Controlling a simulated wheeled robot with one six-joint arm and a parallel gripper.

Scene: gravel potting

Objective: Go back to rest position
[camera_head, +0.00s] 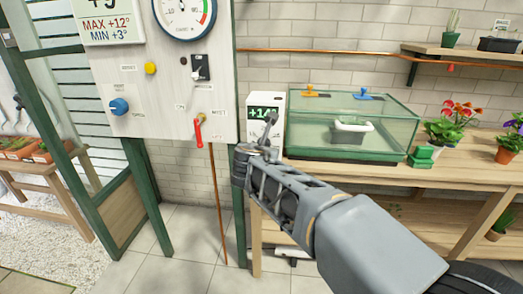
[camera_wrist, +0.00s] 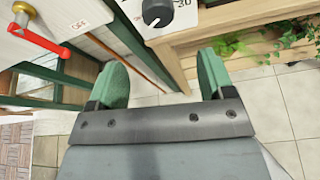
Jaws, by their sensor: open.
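My gripper (camera_wrist: 162,82) is open and empty. Its two green-padded fingers stand wide apart in the wrist view, with pale floor tiles between them. In the head view my arm reaches from the lower right to the front of the bench, and my gripper (camera_head: 257,140) is in front of the white display box (camera_head: 279,101), partly covering it. In the wrist view a black knob (camera_wrist: 157,12) on a white face lies beyond the fingers, apart from them. The red lever (camera_head: 198,130) on the panel is left of my gripper; it also shows in the wrist view (camera_wrist: 38,40).
The white panel (camera_head: 125,75) holds a gauge (camera_head: 184,14), a yellow button (camera_head: 150,68) and a blue knob (camera_head: 119,106). Potted flowers (camera_head: 455,122) stand right.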

